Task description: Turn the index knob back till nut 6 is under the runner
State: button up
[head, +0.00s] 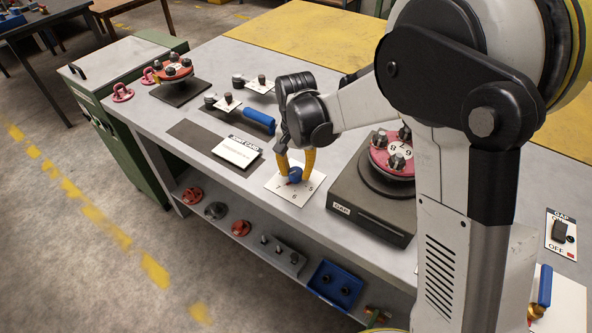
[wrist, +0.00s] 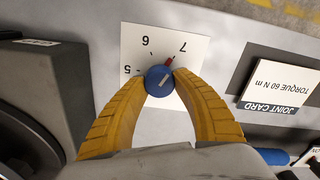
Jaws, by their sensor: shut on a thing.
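The index knob (head: 295,175) is a small blue knob on a white numbered dial plate (head: 302,195) on the bench. In the wrist view, the knob (wrist: 159,81) has a red pointer (wrist: 169,61) lying between 6 and 7, closer to 7. My gripper (head: 296,163) points down with its yellow fingers shut on the knob's two sides; the fingers (wrist: 160,84) also show in the wrist view. The red flanged spool (head: 380,160) with nuts and numbers stands on a dark base (head: 365,207) labelled GAP. My arm hides part of it. I cannot make out the runner.
A joint card (head: 238,151) lies left of the dial, with a blue-handled tool (head: 259,121) behind it. Another red flanged part (head: 173,69) stands at the far left. A shelf below holds loose parts and a blue bin (head: 335,284). A GAP panel (head: 561,235) reads OFF.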

aim_at(295, 171)
jog(key=n, duration=0.6)
jog(key=shift+p, duration=0.3)
jog(key=n, duration=0.4)
jog(key=shift+a+n, duration=0.1)
jog(key=shift+n, duration=0.2)
jog(key=o, duration=1.2)
notch_tip(295, 171, up, 12)
